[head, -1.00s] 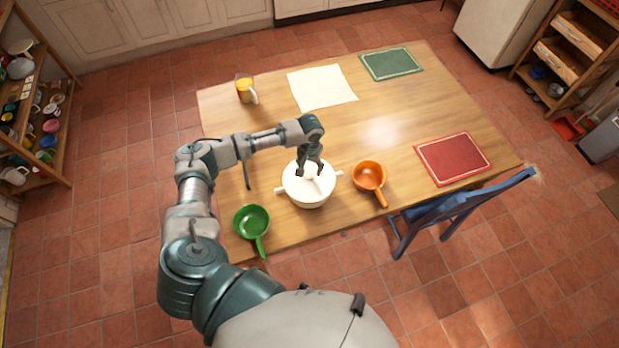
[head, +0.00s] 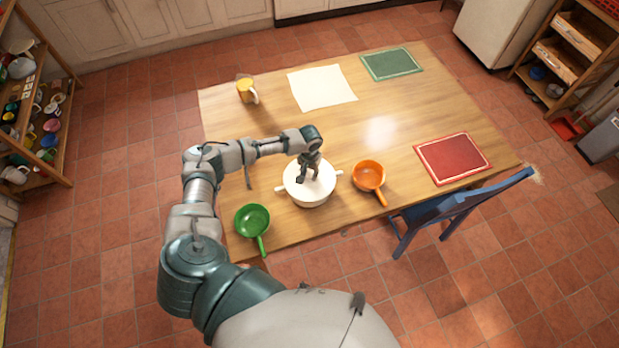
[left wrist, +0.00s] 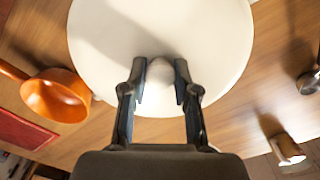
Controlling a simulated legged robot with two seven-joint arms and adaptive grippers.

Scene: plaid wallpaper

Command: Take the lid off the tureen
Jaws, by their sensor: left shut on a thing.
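The white tureen (head: 310,201) stands on the table near its front edge, with a handle on each side. Its round white lid (head: 293,180) rests on top; in the left wrist view the lid (left wrist: 160,35) fills the upper middle. My left gripper (head: 309,180) is over the middle of the lid, pointing down. In the left wrist view its two fingers (left wrist: 160,82) are on either side of the lid's round white knob (left wrist: 160,73), shut on it. The tureen body is mostly hidden under the lid there. My right gripper is not in view.
An orange pan (head: 368,175) stands close right of the tureen, a green pan (head: 252,219) to its left. A blue chair (head: 455,207) stands at the front right.

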